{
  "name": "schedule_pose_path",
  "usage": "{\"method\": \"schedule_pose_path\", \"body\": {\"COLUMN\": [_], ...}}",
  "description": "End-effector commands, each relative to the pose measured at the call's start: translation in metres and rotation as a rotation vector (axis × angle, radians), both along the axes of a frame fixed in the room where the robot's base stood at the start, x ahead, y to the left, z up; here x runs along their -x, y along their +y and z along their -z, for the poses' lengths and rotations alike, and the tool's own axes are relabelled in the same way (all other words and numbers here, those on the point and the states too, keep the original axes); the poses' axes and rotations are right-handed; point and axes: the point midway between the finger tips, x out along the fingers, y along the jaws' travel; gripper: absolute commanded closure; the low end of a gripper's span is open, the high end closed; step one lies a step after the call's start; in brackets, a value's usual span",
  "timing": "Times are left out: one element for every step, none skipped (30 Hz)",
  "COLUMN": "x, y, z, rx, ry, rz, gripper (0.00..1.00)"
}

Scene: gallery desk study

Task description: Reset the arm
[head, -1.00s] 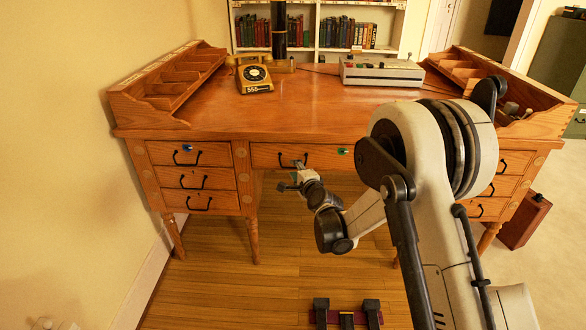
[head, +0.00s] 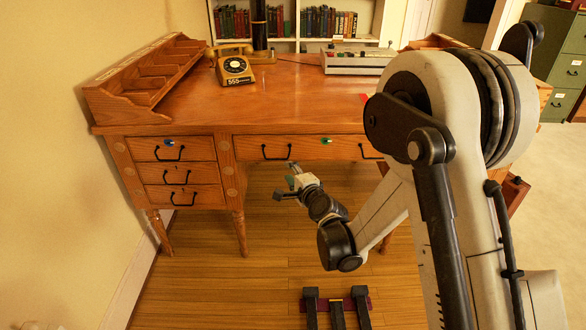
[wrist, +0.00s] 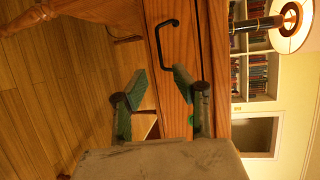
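My gripper (head: 285,182) is in front of the wooden desk (head: 290,90), a little below the wide middle drawer (head: 305,148) in the head view. In the wrist view my gripper (wrist: 161,84) has its two green-padded fingers spread apart, with nothing between them. A black drawer handle (wrist: 158,48) is beyond the fingertips, apart from them. The middle drawer looks shut. My arm hides the right part of the desk in the head view.
A yellow telephone (head: 235,68) and a grey device with buttons (head: 357,63) stand on the desk. Left drawers (head: 174,149) are shut. A bookshelf (head: 283,42) is behind, and green cabinets (head: 562,65) are at the right. The wooden floor left of my gripper is clear.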

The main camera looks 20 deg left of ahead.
Motion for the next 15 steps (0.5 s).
{"method": "schedule_pose_path", "body": {"x": [0.000, 0.000, -0.001, -0.001, 0.000, 0.000, 0.001, 0.002, 0.003, 0.004, 0.006, 0.008, 0.010, 0.013, 0.016], "y": [-0.001, -0.003, -0.005, -0.008, -0.012, -0.017, -0.022, -0.027, -0.036, -0.042, -0.048, -0.056, -0.063, -0.069, -0.078], "z": [-0.002, -0.004, -0.007, -0.011, -0.016, -0.023, -0.029, -0.035, -0.044, -0.051, -0.058, -0.066, -0.072, -0.078, -0.086], "rx": [0.004, 0.008, 0.019, 0.031, 0.045, 0.066, 0.086, 0.109, 0.139, 0.165, 0.189, 0.222, 0.246, 0.270, 0.303], "ry": [-0.002, -0.003, -0.007, -0.010, -0.013, -0.019, -0.024, -0.031, -0.037, -0.045, -0.050, -0.057, -0.062, -0.066, -0.073], "rz": [0.000, 0.000, -0.001, -0.001, -0.002, -0.005, -0.007, -0.009, -0.012, -0.015, -0.017, -0.022, -0.024, -0.028, -0.032], "gripper": [0.73, 0.73, 0.73, 0.73, 0.73, 0.73, 0.73, 0.73, 0.73, 0.73, 0.73, 0.73, 0.73, 0.73, 0.73]}}
